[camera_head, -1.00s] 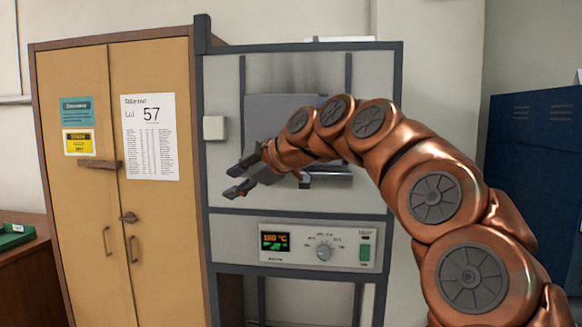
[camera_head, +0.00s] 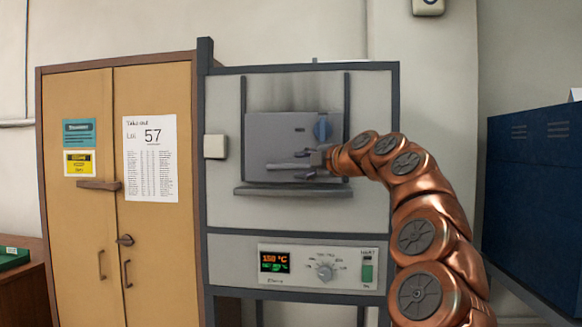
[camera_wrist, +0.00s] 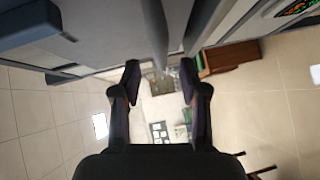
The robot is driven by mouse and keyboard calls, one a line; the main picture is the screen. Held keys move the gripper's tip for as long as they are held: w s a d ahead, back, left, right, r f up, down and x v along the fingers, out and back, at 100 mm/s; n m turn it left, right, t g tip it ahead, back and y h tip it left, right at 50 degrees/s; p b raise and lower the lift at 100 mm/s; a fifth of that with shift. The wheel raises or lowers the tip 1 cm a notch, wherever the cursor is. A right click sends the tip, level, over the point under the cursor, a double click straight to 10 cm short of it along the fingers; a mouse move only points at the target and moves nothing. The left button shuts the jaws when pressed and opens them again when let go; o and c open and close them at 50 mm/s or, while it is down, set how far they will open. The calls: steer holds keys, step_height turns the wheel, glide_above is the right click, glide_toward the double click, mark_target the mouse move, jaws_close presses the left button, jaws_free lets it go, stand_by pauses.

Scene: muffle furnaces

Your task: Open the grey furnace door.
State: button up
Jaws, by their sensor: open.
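The grey furnace door (camera_head: 275,135) is a flat panel on the front of the pale grey furnace (camera_head: 222,105) in the head view; it looks closed. A blue knob (camera_head: 322,128) is at its upper right. My gripper (camera_head: 281,169) is in front of the lower part of the door, reaching in from the right with its fingers pointing left. In the wrist view my gripper (camera_wrist: 160,72) has its two fingers apart with nothing held between them. My gripper and wrist hide the lower right of the door. I cannot tell whether the fingers touch the door.
A grey ledge (camera_head: 293,191) runs below the door. The control panel (camera_head: 318,268) with a lit display is under it. A tan cabinet (camera_head: 80,215) stands to the left and a dark blue cabinet (camera_head: 530,200) to the right. A white box (camera_head: 215,146) is left of the door.

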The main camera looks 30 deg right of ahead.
mark_target(294, 167)
steer(key=shift+w+a+f+p, duration=0.1)
steer(key=shift+w+f+p, duration=0.1)
steer(key=shift+w, duration=0.65)
steer(key=shift+w+a+f+p, duration=0.1)
steer(key=shift+w+p, duration=0.15)
steer(key=shift+w, duration=0.6)
steer(key=shift+w+a+f+p, duration=0.1)
steer(key=shift+w+p, duration=0.1)
steer(key=shift+w, duration=0.65)
jaws_close()
